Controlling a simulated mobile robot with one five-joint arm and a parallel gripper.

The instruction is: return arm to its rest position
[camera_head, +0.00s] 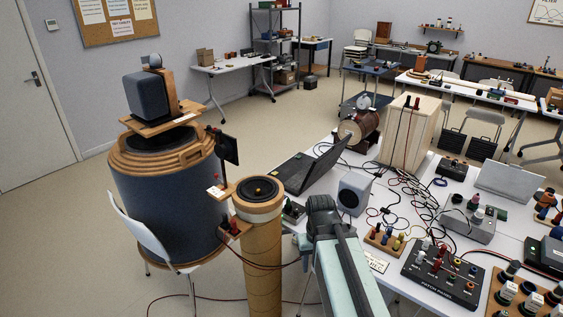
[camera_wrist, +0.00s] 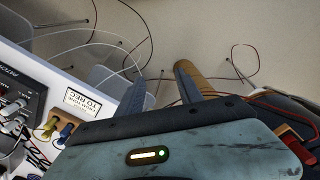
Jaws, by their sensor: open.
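My arm (camera_head: 343,262) reaches up from the bottom of the head view, between the cardboard tube (camera_head: 263,250) and the white table with the test gear. Its far end is dark and lies beside the small grey speaker (camera_head: 353,194); my fingertips cannot be made out there. In the wrist view my gripper (camera_wrist: 160,84) is open, its two fingers apart with nothing between them. Floor and cables show beyond the fingers.
The white table edge with a label card (camera_wrist: 83,102) lies left in the wrist view. A large dark drum (camera_head: 165,210) and a white chair (camera_head: 150,240) stand left in the head view. A patch panel (camera_head: 443,277) and loose cables cover the table at right.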

